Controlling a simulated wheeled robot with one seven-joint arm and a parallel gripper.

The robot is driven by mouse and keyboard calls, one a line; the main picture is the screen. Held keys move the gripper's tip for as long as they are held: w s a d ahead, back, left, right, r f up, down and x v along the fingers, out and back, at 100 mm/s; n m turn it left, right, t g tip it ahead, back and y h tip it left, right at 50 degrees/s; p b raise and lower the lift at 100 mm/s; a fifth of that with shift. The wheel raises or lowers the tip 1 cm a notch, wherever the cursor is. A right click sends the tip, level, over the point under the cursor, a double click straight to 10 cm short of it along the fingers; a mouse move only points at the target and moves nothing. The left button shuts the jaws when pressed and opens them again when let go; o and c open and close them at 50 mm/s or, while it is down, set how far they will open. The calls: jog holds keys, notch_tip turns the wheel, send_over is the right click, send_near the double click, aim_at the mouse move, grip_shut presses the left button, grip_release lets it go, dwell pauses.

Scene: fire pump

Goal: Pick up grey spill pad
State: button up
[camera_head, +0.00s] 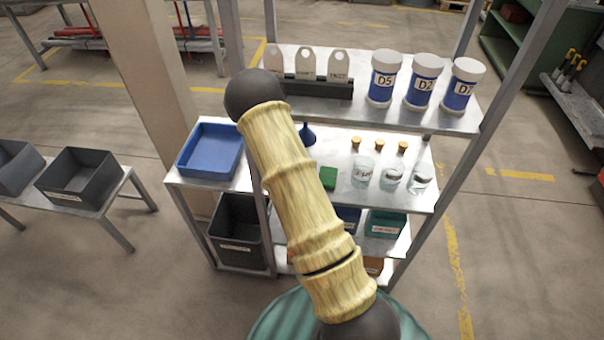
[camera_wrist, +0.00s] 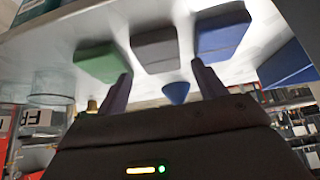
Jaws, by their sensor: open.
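The grey spill pad (camera_wrist: 157,50) lies flat on the pale shelf in the wrist view, which appears upside down. It sits between a green pad (camera_wrist: 97,62) and a blue pad (camera_wrist: 222,34). My gripper (camera_wrist: 161,72) is open and empty. Its two fingers point toward the grey pad, one to each side of it in the picture. I cannot tell how large the gap to the pad is. In the head view my arm hides the grey pad and the gripper; the green pad (camera_head: 328,178) shows just right of the arm.
A blue funnel (camera_head: 307,134) stands behind the pads; it also shows in the wrist view (camera_wrist: 176,93). Glass jars (camera_head: 391,177) stand right on the same shelf. A blue tray (camera_head: 210,151) is at left. The upper shelf (camera_head: 432,122) and its posts (camera_head: 486,122) bound the space.

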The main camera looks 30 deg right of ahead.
jog(key=shift+w+d+f, duration=0.1)
dwell(0.3)
jog(key=shift+w+d+f+p, duration=0.3)
jog(key=shift+w+f+p, duration=0.05)
jog(key=shift+f+p, duration=0.15)
jog(key=shift+p+x, duration=0.55)
jog(key=shift+x, duration=1.3)
jog(key=shift+w, duration=0.1)
jog(key=shift+d, duration=0.1)
jog(key=shift+c, duration=0.2)
jog(key=c, duration=0.7)
jog(key=shift+r, duration=0.1)
